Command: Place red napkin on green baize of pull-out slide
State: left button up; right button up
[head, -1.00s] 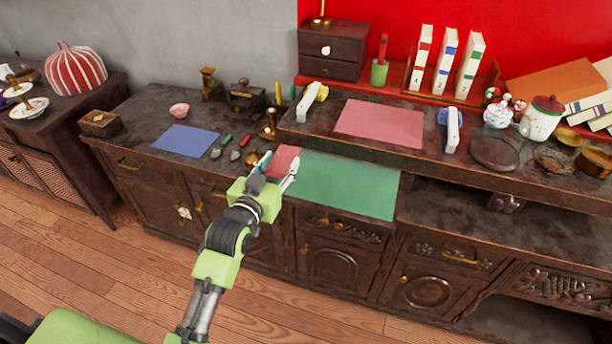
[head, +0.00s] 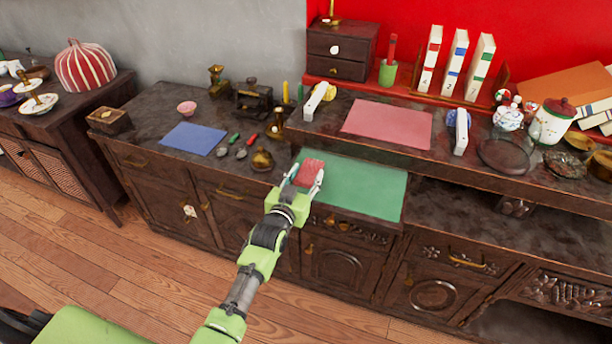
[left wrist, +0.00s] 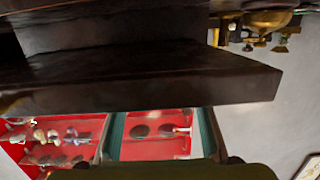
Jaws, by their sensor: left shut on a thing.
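The red napkin (head: 310,168) is a small folded red piece held between the fingertips of my left gripper (head: 308,177) in the head view. The left gripper is shut on it, over the left end of the green baize (head: 368,192). The baize lies flat on the pull-out slide and is otherwise bare. I cannot tell whether the napkin touches the baize. In the left wrist view, teal-lined fingers (left wrist: 160,135) show at the bottom, and the napkin cannot be made out. My right gripper is not in view.
A raised dark shelf with a pink mat (head: 388,123) stands behind the baize. A brass pot (head: 262,160) stands close left of the gripper. A blue mat (head: 194,138) and several small tools lie further left.

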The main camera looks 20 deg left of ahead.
pick_arm(q)
jog(key=shift+f, duration=0.1)
jog(key=o, duration=1.1)
jog(key=s+r, duration=0.2)
jog(key=s, duration=1)
